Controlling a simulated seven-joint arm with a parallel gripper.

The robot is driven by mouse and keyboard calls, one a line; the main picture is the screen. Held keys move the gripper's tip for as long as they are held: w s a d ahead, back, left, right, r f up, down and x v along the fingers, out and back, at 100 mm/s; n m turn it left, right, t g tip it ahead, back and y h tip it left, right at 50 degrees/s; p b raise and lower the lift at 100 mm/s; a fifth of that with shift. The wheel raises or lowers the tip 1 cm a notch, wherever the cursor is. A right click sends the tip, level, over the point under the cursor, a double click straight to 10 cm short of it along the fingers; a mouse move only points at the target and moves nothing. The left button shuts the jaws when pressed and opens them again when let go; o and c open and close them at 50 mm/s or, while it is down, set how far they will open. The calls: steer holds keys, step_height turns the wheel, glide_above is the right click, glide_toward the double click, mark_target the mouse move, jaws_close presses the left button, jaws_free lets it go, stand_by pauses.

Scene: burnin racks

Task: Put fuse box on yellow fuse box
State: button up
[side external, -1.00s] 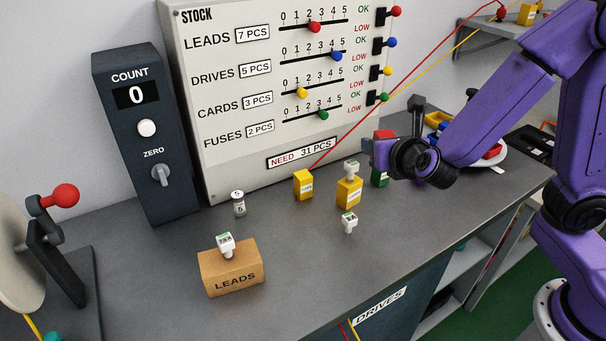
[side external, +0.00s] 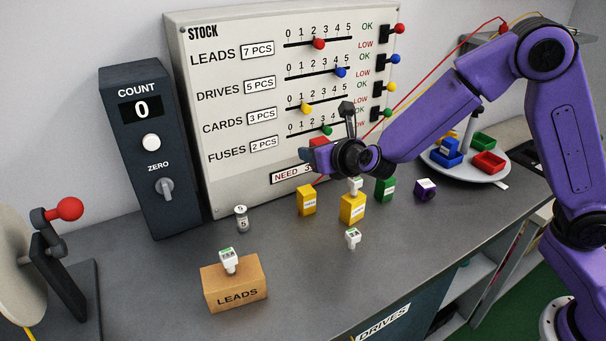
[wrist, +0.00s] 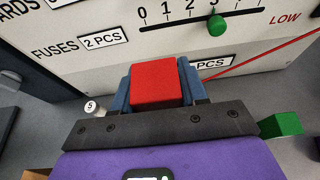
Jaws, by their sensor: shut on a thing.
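My gripper (side external: 318,151) is shut on a red box (side external: 319,141), held in the air near the stock panel. In the wrist view, the red box (wrist: 154,83) sits between blue fingers. Two yellow boxes stand on the bench in the side view: a plain one (side external: 306,201) roughly below my gripper, and a larger-looking one (side external: 352,210) to its right with a white plug-like piece (side external: 354,187) on top. The red box is well above the plain yellow box and apart from it. The label on the plain yellow box is too small to read.
A green box (side external: 385,189) and a purple box (side external: 425,190) stand to the right. A white piece (side external: 352,238) stands in front. Small cylinders (side external: 241,218) and a cardboard LEADS box (side external: 234,285) are left. The stock panel (side external: 240,110) rises close behind.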

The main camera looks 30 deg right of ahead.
steer(key=w+f, duration=0.2)
steer(key=w+a+f, duration=0.1)
steer(key=f, duration=0.1)
steer(key=shift+w+f, duration=0.35)
steer(key=shift+f, duration=0.05)
steer(key=shift+a+f, duration=0.1)
steer(key=shift+f, duration=1.4)
steer(key=shift+f, duration=0.15)
steer(key=o, duration=1.1)
steer(key=shift+c, duration=0.2)
